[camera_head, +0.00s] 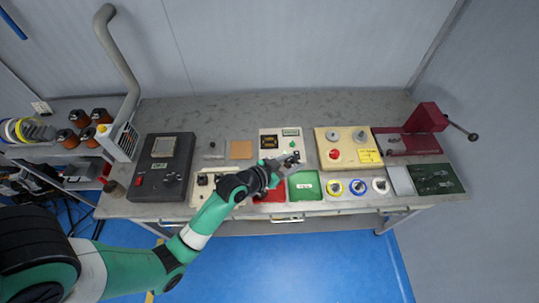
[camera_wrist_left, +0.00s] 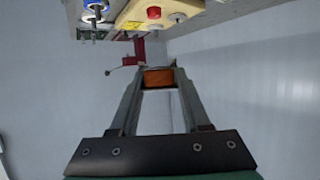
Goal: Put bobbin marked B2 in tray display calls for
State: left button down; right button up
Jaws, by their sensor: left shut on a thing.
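My left gripper (camera_head: 290,160) is over the middle of the bench, in front of the white tester panel (camera_head: 268,140) with its small display (camera_head: 290,132). In the left wrist view my left gripper (camera_wrist_left: 158,80) is shut on a copper-coloured bobbin (camera_wrist_left: 158,77) between its fingertips. No B2 mark on it is readable. Below and near the gripper are a red tray (camera_head: 270,196), partly hidden by my arm, and a green tray (camera_head: 298,194). The display text is too small to read. My right gripper is not in view.
A yellow panel with a red button (camera_head: 335,154), several ringed spools (camera_head: 357,187) and a red hand press (camera_head: 425,118) stand to the right. A dark instrument box (camera_head: 162,165) and several copper bobbins (camera_head: 79,118) are at left. The bench's back strip is clear.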

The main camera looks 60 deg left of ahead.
pick_arm(q)
jog(key=a+f+n+y+b, duration=0.2)
jog(key=a+b, duration=0.4)
jog(key=a, duration=0.3)
jog(key=shift+w+a+f+g, duration=0.15)
jog(key=shift+w+f+g, duration=0.15)
jog(key=shift+w+f, duration=0.1)
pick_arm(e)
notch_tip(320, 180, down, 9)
